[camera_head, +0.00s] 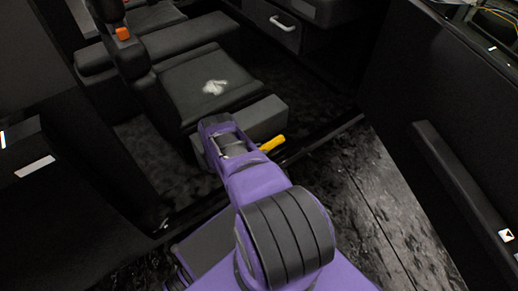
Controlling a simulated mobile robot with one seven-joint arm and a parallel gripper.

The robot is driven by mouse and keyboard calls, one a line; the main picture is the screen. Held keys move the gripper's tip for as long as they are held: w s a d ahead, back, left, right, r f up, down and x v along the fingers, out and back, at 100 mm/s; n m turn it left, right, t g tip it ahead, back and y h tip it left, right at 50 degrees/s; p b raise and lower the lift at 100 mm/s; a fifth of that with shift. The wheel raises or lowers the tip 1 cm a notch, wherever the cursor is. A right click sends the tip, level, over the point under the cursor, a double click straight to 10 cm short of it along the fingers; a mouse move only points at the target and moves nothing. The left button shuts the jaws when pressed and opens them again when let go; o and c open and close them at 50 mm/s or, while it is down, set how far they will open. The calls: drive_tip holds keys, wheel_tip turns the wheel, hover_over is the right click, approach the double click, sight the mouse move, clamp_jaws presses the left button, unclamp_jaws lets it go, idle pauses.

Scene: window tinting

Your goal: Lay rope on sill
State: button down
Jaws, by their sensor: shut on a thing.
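My purple arm reaches from the bottom into the open car. Its end, with my gripper (229,146), is over the near edge of the black seat. The fingertips are hidden behind the wrist. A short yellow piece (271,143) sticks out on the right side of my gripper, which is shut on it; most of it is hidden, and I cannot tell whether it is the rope. The dark door sill (318,138) runs diagonally along the car's opening, just right of and below the yellow piece. A white crumpled thing (214,87) lies on the seat cushion (190,88).
An open dark door with a long armrest (462,186) stands on the right. Another dark panel (60,215) blocks the left. A seat-belt buckle with an orange button (123,33) stands at upper left. Dark wet-looking ground (385,205) lies between sill and right door.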

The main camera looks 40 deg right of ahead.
drive_tip(key=shift+s+f+b, duration=0.1)
drive_tip(key=shift+f+b, duration=0.2)
drive_tip(key=shift+f, duration=0.7)
idle(0.4)
drive_tip(key=shift+c, duration=1.4)
unclamp_jaws()
drive_tip(key=r+p+v, duration=0.1)
drive_tip(key=p+v, duration=0.1)
drive_tip(key=v, duration=1.6)
drive_tip(key=shift+w+d+r, duration=0.2)
drive_tip(key=shift+w+r, duration=0.05)
drive_tip(key=shift+r, duration=0.05)
